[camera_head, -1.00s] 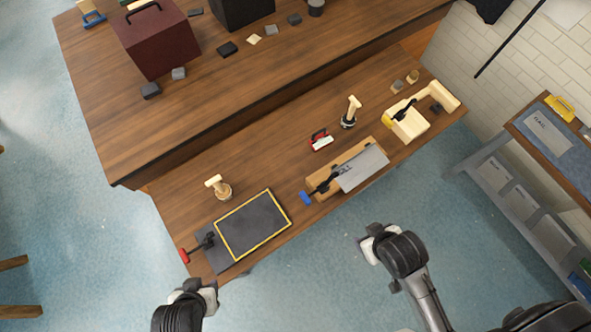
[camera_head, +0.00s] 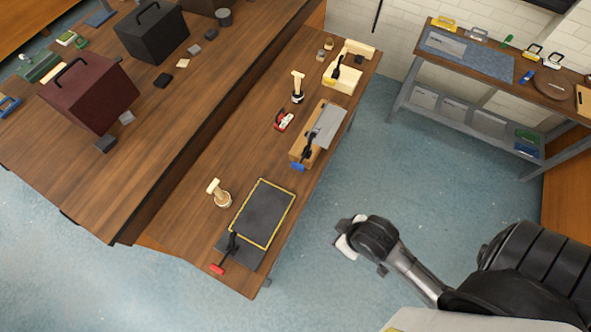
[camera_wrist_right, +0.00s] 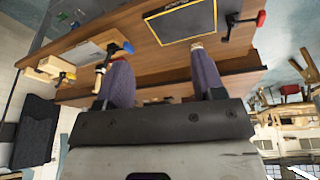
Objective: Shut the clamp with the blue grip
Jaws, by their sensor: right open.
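The clamp with the blue grip (camera_head: 299,167) is mounted on a wooden block with a grey plate (camera_head: 325,128), near the bench's front edge. Its dark arm lies along the block; I cannot tell whether it is fully open. Its blue grip (camera_wrist_right: 128,47) also shows in the right wrist view. My right gripper (camera_head: 345,238) is off the bench, over the floor, to the right of and below the clamp in the head view. In the right wrist view its two purple fingers (camera_wrist_right: 160,82) are wide apart with nothing between them. My left gripper is out of view.
A red-gripped clamp (camera_head: 220,266) sits by a yellow-edged black board (camera_head: 262,213). A yellow clamp block (camera_head: 342,78) stands at the bench's far end. Floor between bench and grey side table (camera_head: 475,80) is clear.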

